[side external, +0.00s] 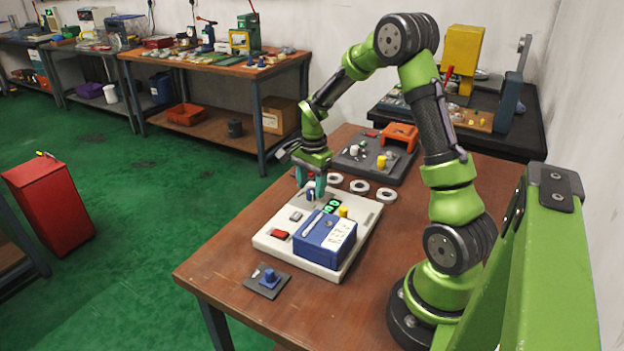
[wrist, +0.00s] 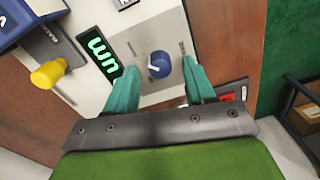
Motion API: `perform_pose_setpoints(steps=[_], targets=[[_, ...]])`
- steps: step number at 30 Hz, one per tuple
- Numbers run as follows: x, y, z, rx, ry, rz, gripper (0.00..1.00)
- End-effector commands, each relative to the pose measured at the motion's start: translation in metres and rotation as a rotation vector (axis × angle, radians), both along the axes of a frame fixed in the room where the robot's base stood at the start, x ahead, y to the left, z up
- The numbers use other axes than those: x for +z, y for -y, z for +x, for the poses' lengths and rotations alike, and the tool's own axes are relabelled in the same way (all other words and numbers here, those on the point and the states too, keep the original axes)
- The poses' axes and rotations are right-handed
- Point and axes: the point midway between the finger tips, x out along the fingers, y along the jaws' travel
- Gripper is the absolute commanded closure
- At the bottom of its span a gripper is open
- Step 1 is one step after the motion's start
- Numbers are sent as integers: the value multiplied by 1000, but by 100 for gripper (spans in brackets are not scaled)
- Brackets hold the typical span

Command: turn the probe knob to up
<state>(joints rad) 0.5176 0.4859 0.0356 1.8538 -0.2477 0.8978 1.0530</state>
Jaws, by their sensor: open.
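The light-grey panel box (side external: 268,241) lies on the brown table. A blue knob (side external: 311,195) stands at its far end, beside a green-lit display (side external: 331,206). I take this blue knob to be the probe knob; no label for it is readable. In the wrist view the blue knob (wrist: 161,65) has a white mark on the side toward the picture's left. My gripper (side external: 310,183) is above the knob, fingers pointing down. In the wrist view my gripper (wrist: 159,72) is open, its teal fingers on either side of the knob with visible gaps.
A blue box (side external: 325,240) sits on the panel, with a yellow knob (side external: 343,211) and a red button (side external: 280,234) nearby. Several pale rings (side external: 359,186) lie beyond the panel. A small plate with a blue knob (side external: 269,277) lies in front. Bare table is at front right.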

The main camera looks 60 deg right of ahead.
Motion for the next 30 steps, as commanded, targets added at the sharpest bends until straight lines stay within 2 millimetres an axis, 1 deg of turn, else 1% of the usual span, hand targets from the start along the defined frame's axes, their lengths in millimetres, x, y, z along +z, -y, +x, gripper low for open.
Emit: perform_pose_setpoints(steps=[1,4,14,24,25,30], targets=[[-6,0,0,-1,-2,1,46],[-12,0,0,-1,-1,1,46],[-15,0,0,-1,1,1,46],[-14,0,0,0,0,1,98],[-14,0,0,0,0,1,100],[-14,0,0,8,0,1,100]])
